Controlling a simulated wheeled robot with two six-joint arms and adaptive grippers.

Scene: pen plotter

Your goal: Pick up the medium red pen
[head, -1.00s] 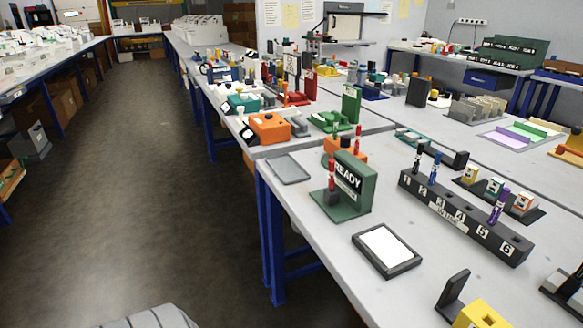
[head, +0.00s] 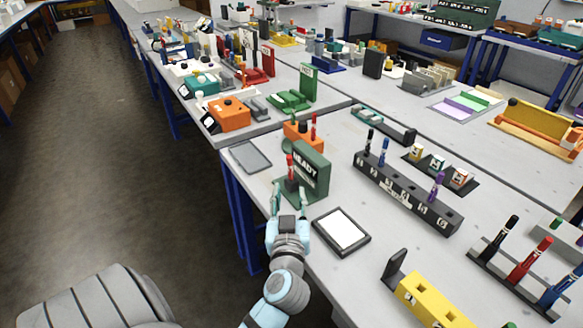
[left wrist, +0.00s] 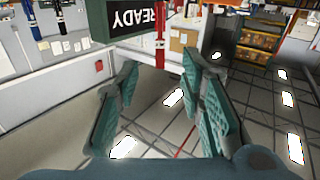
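A red pen (head: 290,168) stands upright in the dark holder of the green READY stand (head: 312,172). My left gripper (head: 289,194) is open at the front of this stand, one finger on each side of the pen's line. In the left wrist view, the red pen (left wrist: 160,38) shows between and beyond the open fingertips (left wrist: 160,68); I see no contact. Other red pens are a small one (head: 313,127) by the orange block and a larger one (head: 529,262) in the rack at right. No label shows which is medium. My right gripper is not in view.
A white pad in a dark frame (head: 341,231) lies right of my left gripper. A numbered black rack (head: 408,196) holds several pens. A grey plate (head: 250,157) lies behind at left. A yellow block (head: 433,304) stands near the front. The table edge is close.

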